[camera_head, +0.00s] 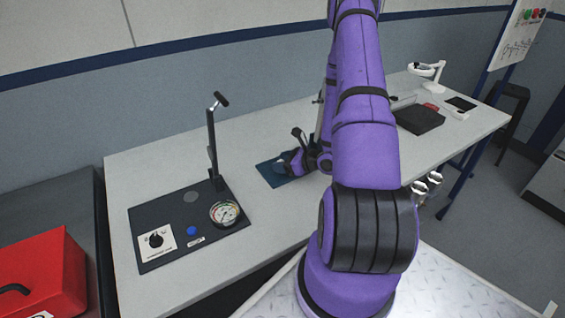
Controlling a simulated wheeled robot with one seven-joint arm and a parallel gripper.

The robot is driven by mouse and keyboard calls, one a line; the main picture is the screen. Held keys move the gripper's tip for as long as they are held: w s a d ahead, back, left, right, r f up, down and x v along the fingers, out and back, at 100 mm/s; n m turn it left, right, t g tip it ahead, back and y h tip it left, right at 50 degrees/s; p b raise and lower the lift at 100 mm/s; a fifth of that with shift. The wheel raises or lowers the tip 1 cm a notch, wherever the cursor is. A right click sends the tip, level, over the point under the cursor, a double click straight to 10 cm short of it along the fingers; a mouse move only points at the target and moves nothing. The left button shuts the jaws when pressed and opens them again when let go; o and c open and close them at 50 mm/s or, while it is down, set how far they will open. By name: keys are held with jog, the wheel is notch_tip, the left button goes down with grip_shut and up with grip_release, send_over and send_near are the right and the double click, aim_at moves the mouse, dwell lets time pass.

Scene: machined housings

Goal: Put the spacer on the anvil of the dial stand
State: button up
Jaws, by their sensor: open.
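The dial stand (213,150) has an upright black post with a short angled arm at its top. It rises from the back of a dark base panel (165,215) at the left of the table. My gripper (283,162) is open, low over a dark blue mat (268,176) right of the stand. My wrist covers much of the mat. I cannot make out the spacer; it may be hidden by my gripper or arm.
The panel carries a round gauge (225,213), a blue button (191,230) and a black knob (156,240). A red case (45,275) stands at lower left. A black tray (418,119) and a white lamp (430,75) are at far right. The table between panel and mat is clear.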

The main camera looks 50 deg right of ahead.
jog(key=shift+r, duration=0.1)
jog(key=v, duration=1.1)
jog(key=shift+s+d+r, duration=0.1)
jog(key=shift+s+r, duration=0.2)
jog(key=shift+s, duration=0.05)
jog(key=w+a+r+n+g+y, duration=0.1)
jog(key=a+r+n+g+y, duration=0.3)
jog(key=a+r+n, duration=0.6)
jog(key=w+a+r+n+g+y, duration=0.1)
jog(key=w+a+r+n+g, duration=0.1)
jog(key=a+r+n+g, duration=0.6)
jog(key=s+a+r+n+t+h, duration=0.2)
jog(key=s+a+r+n+h, duration=0.2)
jog(key=r, duration=0.5)
jog(key=s+a+r+n+t+h, duration=0.2)
jog(key=s+a+r+n+h, duration=0.3)
jog(key=s+r+n, duration=0.3)
jog(key=shift+s+a+r+n+t, duration=0.2)
jog(key=shift+s+r+n+t, duration=0.1)
jog(key=shift+r+n, duration=0.85)
